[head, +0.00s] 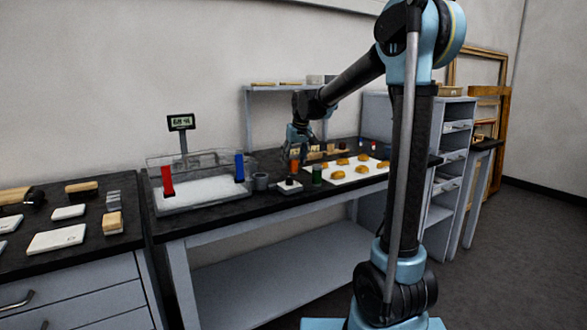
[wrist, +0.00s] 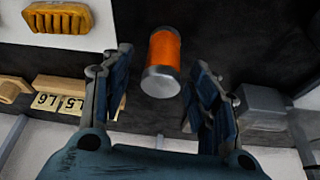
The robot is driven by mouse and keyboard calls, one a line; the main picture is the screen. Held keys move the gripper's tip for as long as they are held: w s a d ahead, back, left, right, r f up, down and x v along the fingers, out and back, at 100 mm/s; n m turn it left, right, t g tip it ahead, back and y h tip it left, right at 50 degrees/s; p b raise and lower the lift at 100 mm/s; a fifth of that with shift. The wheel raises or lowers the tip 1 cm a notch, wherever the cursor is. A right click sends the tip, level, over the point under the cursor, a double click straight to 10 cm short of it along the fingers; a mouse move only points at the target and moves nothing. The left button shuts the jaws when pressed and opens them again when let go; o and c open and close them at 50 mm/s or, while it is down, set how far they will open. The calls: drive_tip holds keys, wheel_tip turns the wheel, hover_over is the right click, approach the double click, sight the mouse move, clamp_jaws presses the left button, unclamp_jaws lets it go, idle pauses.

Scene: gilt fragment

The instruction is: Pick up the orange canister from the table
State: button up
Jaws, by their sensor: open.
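The orange canister (wrist: 165,48) with grey metal ends shows in the upper middle of the wrist view, above the dark tabletop. My gripper (wrist: 160,68) is open, with one blue finger on each side of the canister's near end. A gap shows on both sides, and neither finger visibly touches it. In the head view my gripper (head: 297,143) points down over the dark table (head: 220,212). A small orange patch, likely the canister (head: 294,165), shows just below the fingers. Its base is partly hidden there.
A green canister (head: 317,175) stands close by on the right. A white sheet with several golden pieces (head: 340,178) lies to the right. A numbered wooden block (wrist: 70,97) is near the gripper.

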drive_tip(key=c, duration=1.2)
